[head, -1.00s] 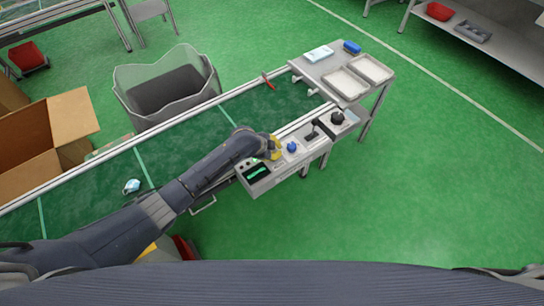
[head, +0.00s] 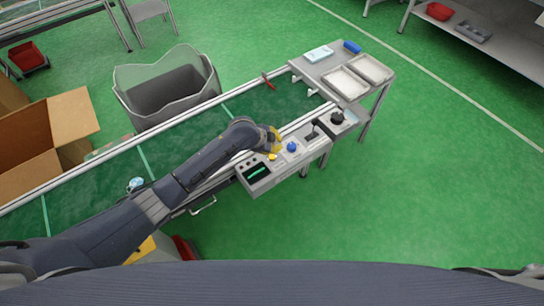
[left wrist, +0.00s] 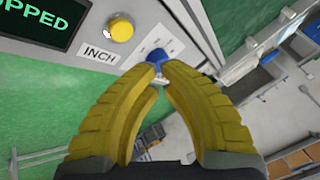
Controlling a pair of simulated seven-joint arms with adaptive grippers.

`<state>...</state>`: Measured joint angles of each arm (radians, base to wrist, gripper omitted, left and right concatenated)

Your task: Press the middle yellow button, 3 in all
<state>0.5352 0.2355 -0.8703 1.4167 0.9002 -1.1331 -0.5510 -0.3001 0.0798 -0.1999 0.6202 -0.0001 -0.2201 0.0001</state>
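The yellow button (head: 272,157) is on the grey control panel (head: 262,180), left of a blue knob (head: 292,146). In the left wrist view the yellow button (left wrist: 121,27) is up and left of my fingertips, beside an "INCH" label (left wrist: 99,54). My left gripper (head: 275,141) is just behind the button in the head view, apart from it. In the left wrist view its yellow fingers (left wrist: 161,70) curve together with tips nearly meeting and nothing held. The blue knob (left wrist: 157,58) shows partly behind the tips. My right gripper is out of view.
The panel screen (left wrist: 40,22) shows text ending "OPPED". A black lever (head: 312,132) and black knob (head: 338,117) are further right. A green conveyor (head: 90,190) carries a light-blue mask (head: 136,184). A table with trays (head: 345,84) and a grey bin (head: 165,88) stand nearby.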

